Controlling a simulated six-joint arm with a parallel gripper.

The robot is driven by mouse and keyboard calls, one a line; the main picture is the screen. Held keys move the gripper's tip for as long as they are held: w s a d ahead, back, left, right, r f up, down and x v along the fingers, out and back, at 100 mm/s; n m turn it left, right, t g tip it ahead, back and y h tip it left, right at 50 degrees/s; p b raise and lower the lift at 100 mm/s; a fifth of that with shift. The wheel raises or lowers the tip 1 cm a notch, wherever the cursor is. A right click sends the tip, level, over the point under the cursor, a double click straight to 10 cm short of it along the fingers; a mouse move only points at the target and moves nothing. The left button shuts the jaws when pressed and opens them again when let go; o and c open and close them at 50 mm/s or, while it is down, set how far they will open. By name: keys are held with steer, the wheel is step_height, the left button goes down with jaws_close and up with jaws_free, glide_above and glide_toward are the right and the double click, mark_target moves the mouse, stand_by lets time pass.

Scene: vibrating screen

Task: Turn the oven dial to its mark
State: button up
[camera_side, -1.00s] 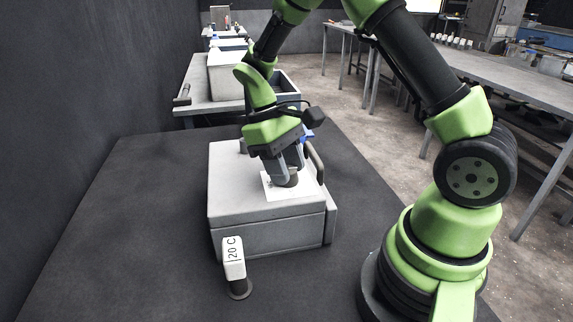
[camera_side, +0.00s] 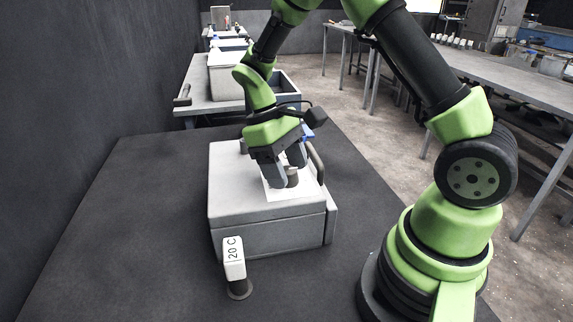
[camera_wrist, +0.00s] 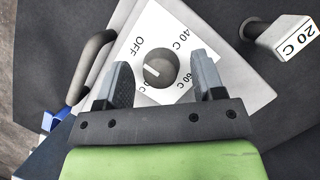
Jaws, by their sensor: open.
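The oven (camera_side: 265,225) is a grey box on the dark table. Its dial (camera_wrist: 158,70) is dark and round, on a white plate (camera_wrist: 148,22) marked OFF, 40 C, 60 C and a partly hidden label ending in "0 C". The dial's white line points up-left in the wrist view, between OFF and the hidden label. My gripper (camera_wrist: 162,68) is open, one finger on each side of the dial with gaps showing. In the side view the dial (camera_side: 292,178) sits below the fingers. A white sign reading 20 C (camera_side: 234,258) stands in front of the oven.
A dark curved handle (camera_side: 317,160) rises at the oven's right edge. A blue part (camera_wrist: 54,118) shows at the lower left of the wrist view. The table (camera_side: 120,235) is bare left of the oven. Benches stand behind and to the right.

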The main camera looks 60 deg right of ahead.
steer(key=shift+r, duration=0.1)
steer(key=v, duration=0.9)
steer(key=shift+r, duration=0.35)
steer(key=shift+w, duration=0.15)
steer(key=s+a+r+m+t+y, duration=0.1)
steer(key=s+a+r+m+t, duration=0.1)
steer(key=s+t, duration=0.4)
steer(key=s+a+r+m+t+y, duration=0.1)
steer(key=s+a+r+t, duration=0.3)
steer(key=s, duration=0.5)
steer(key=shift+s+r+m+t, duration=0.3)
steer(key=shift+r+m+t, duration=0.3)
steer(key=shift+r+t, duration=0.5)
